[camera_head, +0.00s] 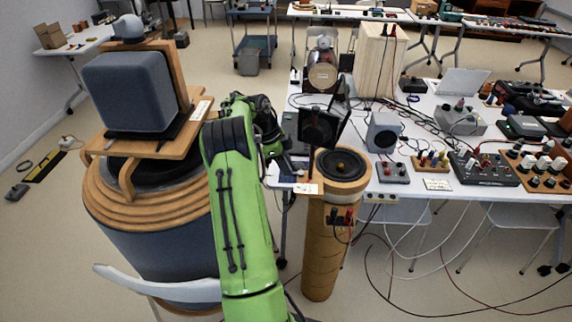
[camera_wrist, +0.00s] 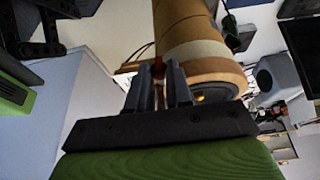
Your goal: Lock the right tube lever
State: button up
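The cardboard tube (camera_head: 321,255) stands upright in front of the table, with a round black speaker (camera_head: 342,163) in its top. The tube also shows in the wrist view (camera_wrist: 190,28), with a paler band near its end. A small red piece (camera_wrist: 158,67), possibly the lever, shows beside the tube at my fingertips. My gripper (camera_wrist: 163,78) has its two grey fingers apart, with the red piece at or between their tips. I cannot tell whether they touch it. In the head view my green arm reaches to the tube's left; the fingers are not clear there.
A large wooden-ringed speaker drum (camera_head: 150,215) stands close to the left of my arm. A white table (camera_head: 400,187) behind and right of the tube bears a small grey speaker (camera_head: 383,132), a mixer (camera_head: 484,169) and control boxes. Cables hang and lie on the floor at right.

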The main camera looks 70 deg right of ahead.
jog(key=o, duration=0.4)
jog(key=p+v, duration=0.5)
jog(key=v, duration=1.1)
jog(key=shift+d, duration=0.1)
jog(key=shift+f, duration=0.1)
